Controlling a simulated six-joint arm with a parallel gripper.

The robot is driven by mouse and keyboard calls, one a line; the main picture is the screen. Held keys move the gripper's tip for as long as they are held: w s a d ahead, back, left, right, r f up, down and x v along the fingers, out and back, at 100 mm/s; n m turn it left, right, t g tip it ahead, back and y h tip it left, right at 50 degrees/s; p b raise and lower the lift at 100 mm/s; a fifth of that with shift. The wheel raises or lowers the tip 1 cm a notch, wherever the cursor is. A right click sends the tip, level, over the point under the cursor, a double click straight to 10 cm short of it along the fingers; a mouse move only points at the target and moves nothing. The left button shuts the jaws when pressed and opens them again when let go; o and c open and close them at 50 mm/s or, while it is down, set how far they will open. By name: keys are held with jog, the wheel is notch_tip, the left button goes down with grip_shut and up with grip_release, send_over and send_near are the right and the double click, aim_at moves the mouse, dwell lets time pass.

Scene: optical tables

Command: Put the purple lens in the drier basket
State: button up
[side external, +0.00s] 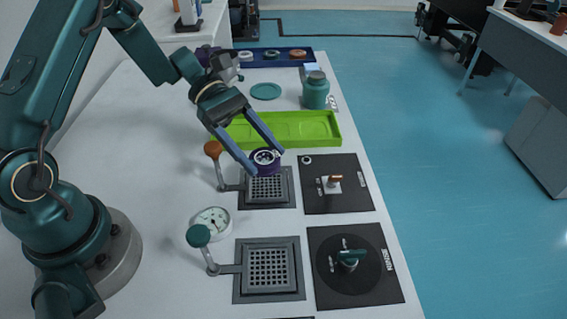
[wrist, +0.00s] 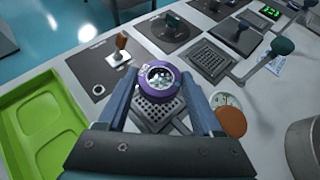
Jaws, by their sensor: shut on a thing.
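The purple lens (side external: 264,168) is a short ring with a pale, glassy centre. My gripper (side external: 269,161) is shut on it, one finger on each side. In the wrist view the lens (wrist: 160,96) sits between the fingers over a dark perforated grid (wrist: 150,112). The same grid basket (side external: 266,188), with an orange-knobbed lever (side external: 213,149), lies under the lens in the side view. Whether the lens touches it is unclear. A second grid basket (side external: 268,268) with a teal-knobbed lever (side external: 199,235) is nearer the camera. I see no label telling which is the drier.
Black plates with an orange-handled fixture (side external: 335,182) and a teal-handled fixture (side external: 349,258) stand to the right. A round dial (side external: 212,222) sits between the levers. A teal jar (side external: 316,93) stands farther back.

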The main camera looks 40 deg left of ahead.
aim_at(260, 182)
jog(key=shift+f, duration=2.55)
jog(key=shift+f, duration=0.1)
jog(key=o, duration=1.1)
jog(key=shift+a, duration=0.1)
jog(key=v, duration=1.2)
